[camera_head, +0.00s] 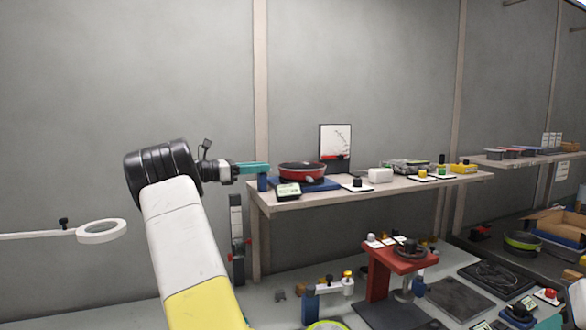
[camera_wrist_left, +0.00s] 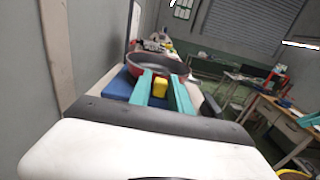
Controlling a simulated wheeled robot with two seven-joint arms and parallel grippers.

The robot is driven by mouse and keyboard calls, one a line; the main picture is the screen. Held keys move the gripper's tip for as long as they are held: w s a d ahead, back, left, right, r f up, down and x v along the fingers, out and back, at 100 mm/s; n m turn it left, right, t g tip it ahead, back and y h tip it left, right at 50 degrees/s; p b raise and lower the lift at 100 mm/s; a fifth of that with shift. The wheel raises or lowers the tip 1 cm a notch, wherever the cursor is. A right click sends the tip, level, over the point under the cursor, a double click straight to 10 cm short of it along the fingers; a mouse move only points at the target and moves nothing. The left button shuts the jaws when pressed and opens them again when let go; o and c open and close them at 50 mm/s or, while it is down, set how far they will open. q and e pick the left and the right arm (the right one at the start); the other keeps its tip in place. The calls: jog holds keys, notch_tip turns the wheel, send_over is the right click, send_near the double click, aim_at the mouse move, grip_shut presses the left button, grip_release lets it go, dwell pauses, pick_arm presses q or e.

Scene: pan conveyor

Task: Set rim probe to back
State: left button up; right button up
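A dark pan with a red outer wall (camera_head: 302,172) sits on a blue base (camera_head: 318,184) on the wall shelf. It also shows in the left wrist view (camera_wrist_left: 118,70). My left gripper (camera_head: 268,168) points at the pan's left side, with its teal fingers level above a small blue post (camera_head: 262,183). In the left wrist view the fingers (camera_wrist_left: 161,82) are apart, with a small yellow block (camera_wrist_left: 159,90) between them, in front of the pan's wall. I cannot tell whether they touch it, or whether it is the rim probe. My right gripper is not in view.
A small display (camera_head: 288,190) stands in front of the blue base. A dial panel (camera_head: 335,142) stands behind the pan. A white box (camera_head: 380,175) and several small devices are to the right. A red stand (camera_head: 398,262) is below the shelf.

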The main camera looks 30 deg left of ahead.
pick_arm(q)
jog(key=shift+o, duration=0.9)
jog(key=v, duration=0.8)
jog(key=shift+d, duration=0.1)
